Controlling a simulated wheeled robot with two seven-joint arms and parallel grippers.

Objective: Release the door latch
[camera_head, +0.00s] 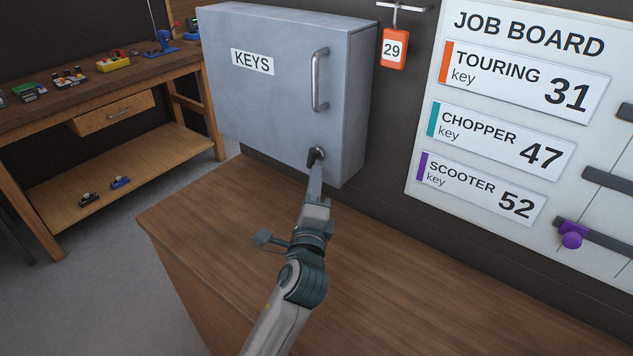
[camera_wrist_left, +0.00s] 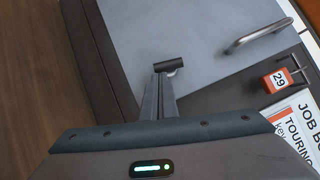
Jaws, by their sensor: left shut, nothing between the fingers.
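The grey key cabinet (camera_head: 270,100), labelled KEYS, hangs above the wooden counter with its door shut. A vertical bar handle (camera_head: 319,80) is on the right side of the door. Below it is a small dark latch (camera_head: 317,153), which also shows in the left wrist view (camera_wrist_left: 168,65). My left gripper (camera_head: 316,168) is shut and empty, with its fingertips at the latch. In the left wrist view the fingertips (camera_wrist_left: 160,80) appear right at the latch; whether they touch it I cannot tell. My right gripper is not in view.
A wooden counter (camera_head: 400,290) lies below the cabinet, its top clear. An orange tag marked 29 (camera_head: 394,49) hangs on a hook right of the cabinet. The job board (camera_head: 520,110) is on the wall at right. A workbench (camera_head: 130,80) stands at left.

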